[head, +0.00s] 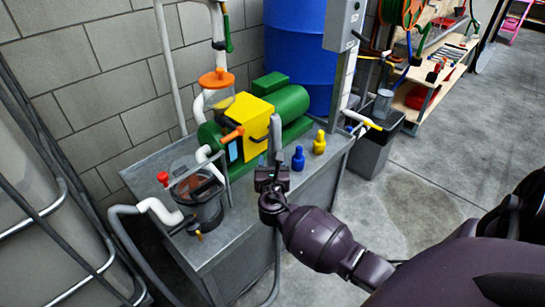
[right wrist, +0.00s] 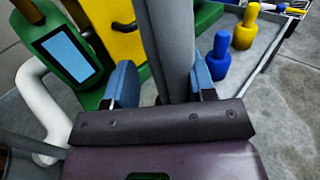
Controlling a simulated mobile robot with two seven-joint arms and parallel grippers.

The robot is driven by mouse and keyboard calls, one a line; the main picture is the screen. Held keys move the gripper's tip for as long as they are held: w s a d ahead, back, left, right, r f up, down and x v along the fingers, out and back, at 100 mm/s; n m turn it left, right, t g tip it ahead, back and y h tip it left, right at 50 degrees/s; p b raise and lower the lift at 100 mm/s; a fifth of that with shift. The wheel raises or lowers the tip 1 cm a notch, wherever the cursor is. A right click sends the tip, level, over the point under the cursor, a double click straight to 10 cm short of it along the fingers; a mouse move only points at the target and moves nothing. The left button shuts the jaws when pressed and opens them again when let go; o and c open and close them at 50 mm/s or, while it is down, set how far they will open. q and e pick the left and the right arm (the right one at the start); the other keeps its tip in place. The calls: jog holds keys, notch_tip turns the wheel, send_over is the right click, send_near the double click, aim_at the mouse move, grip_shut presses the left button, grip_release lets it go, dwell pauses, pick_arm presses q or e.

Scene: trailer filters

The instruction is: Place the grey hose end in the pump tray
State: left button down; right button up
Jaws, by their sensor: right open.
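The grey hose end (head: 275,137) stands upright in front of the yellow and green pump (head: 250,112). My right gripper (head: 271,174) is at the hose, at the front edge of the grey metal pump tray (head: 234,226). In the right wrist view, the grey hose (right wrist: 166,40) runs between the two blue-padded fingers of my right gripper (right wrist: 162,82). The jaws are open around it; the hose sits closer to the right finger, and I cannot tell whether it touches. Below the gripper the hose hangs down the cabinet front. My left gripper is not in view.
Blue (head: 298,158) and yellow (head: 319,142) knobbed pieces stand right of the pump. A dark clear-walled strainer pot (head: 197,197) with white pipes is at the tray's left. A grey post (head: 345,60) and blue barrel (head: 295,50) rise behind. The floor at right is open.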

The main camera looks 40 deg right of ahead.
jog(key=p+v, duration=0.1)
jog(key=v, duration=0.8)
jog(key=shift+s+a, duration=0.1)
